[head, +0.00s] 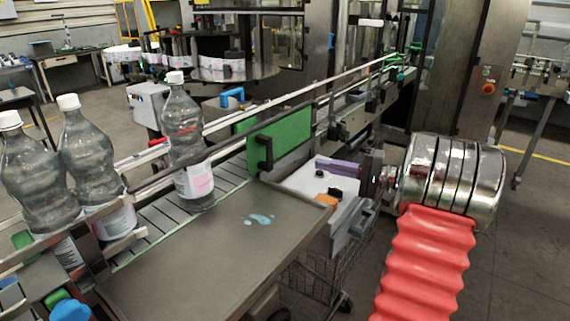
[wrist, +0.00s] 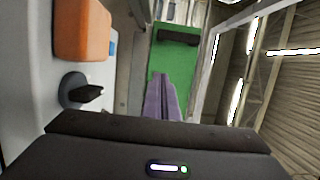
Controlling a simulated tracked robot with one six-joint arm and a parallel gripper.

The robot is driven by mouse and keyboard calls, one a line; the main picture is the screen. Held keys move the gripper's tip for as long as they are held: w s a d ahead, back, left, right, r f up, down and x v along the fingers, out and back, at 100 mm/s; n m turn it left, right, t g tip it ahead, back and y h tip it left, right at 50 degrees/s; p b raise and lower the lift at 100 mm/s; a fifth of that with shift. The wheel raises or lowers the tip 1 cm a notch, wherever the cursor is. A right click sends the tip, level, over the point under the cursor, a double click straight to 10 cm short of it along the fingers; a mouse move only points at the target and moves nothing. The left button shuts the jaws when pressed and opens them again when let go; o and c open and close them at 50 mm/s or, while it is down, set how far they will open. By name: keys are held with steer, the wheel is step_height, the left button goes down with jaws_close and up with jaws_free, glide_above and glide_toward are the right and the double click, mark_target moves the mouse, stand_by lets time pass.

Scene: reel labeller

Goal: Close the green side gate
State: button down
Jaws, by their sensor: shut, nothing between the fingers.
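The green side gate (head: 284,136) is a flat panel at the conveyor's near side, just below the metal guide rail. It has a black handle (head: 265,152) on its left part. I cannot tell whether the gate is fully shut. In the wrist view the green panel (wrist: 178,62) lies beyond my fingers, with the dark handle (wrist: 179,36) near the top. My gripper (head: 319,164) has purple fingers, pressed together and empty. They point left toward the gate, to the right of it, with a gap to the handle. The fingers also show in the wrist view (wrist: 159,78).
Several clear bottles (head: 186,140) stand along the conveyor at left. A grey metal plate (head: 215,245) with a blue puddle lies in front of the gate. An orange block (head: 330,192) and a white surface (head: 304,181) sit below my gripper. A wire cart (head: 312,279) stands underneath.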

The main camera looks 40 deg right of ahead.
steer(key=w+a, duration=0.6)
steer(key=a, duration=0.3)
steer(key=shift+w, duration=0.4)
stand_by(0.4)
steer(key=shift+s, duration=0.15)
